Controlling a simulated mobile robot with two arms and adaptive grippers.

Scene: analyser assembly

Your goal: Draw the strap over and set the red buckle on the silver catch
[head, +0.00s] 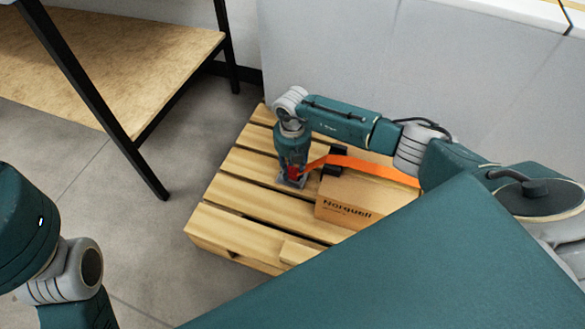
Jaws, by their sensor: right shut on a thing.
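The orange strap (372,168) runs across the top of a cardboard box (350,205) and down past its left edge. The red buckle (294,173) is at the strap's left end. My right gripper (292,180) points down beside the box's left side and is shut on the red buckle, low over the pallet. A small grey patch shows around the fingertips; I cannot tell whether it is the silver catch or part of the gripper. Whether the buckle touches the catch is hidden. Of my left arm only links show at the left edge; its gripper is out of view.
The box stands on a slatted wooden pallet (240,190). Black pieces (334,163) sit at the box's upper left edge by the strap. A black-framed shelf with a wooden board (120,55) stands at the left. A grey wall is behind; the floor left of the pallet is clear.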

